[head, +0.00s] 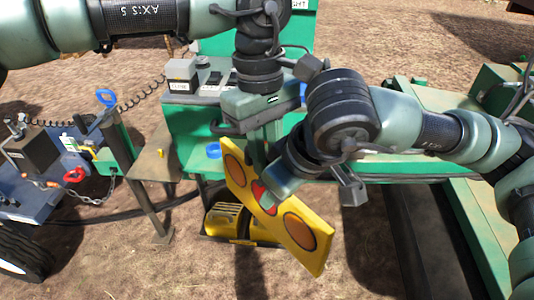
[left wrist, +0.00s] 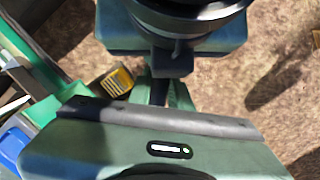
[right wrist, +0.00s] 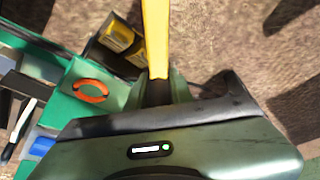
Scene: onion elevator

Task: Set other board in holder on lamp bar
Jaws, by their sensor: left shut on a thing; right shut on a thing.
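A yellow board (head: 315,255) with orange round discs and a red mark hangs tilted in front of the green frame. My right gripper (head: 268,188) is shut on its upper edge near the middle. In the right wrist view the board (right wrist: 155,35) runs edge-on away from the fingers (right wrist: 158,92). My left gripper (head: 264,150) comes down from above, right beside the right one, and is shut; its fingertips are mostly hidden, and it seems to hold the board too. In the left wrist view my right gripper covers what its fingers (left wrist: 158,92) grip. I cannot make out the holder; the green bar (head: 400,168) may be the lamp bar.
Yellow blocks (head: 228,222) sit in a dark tray below the board. A green cabinet (head: 185,120) with a switch box (head: 181,72) stands behind, left of my grippers. A blue trailer hitch (head: 40,185) with chains and a post are at left. Open dirt lies in front.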

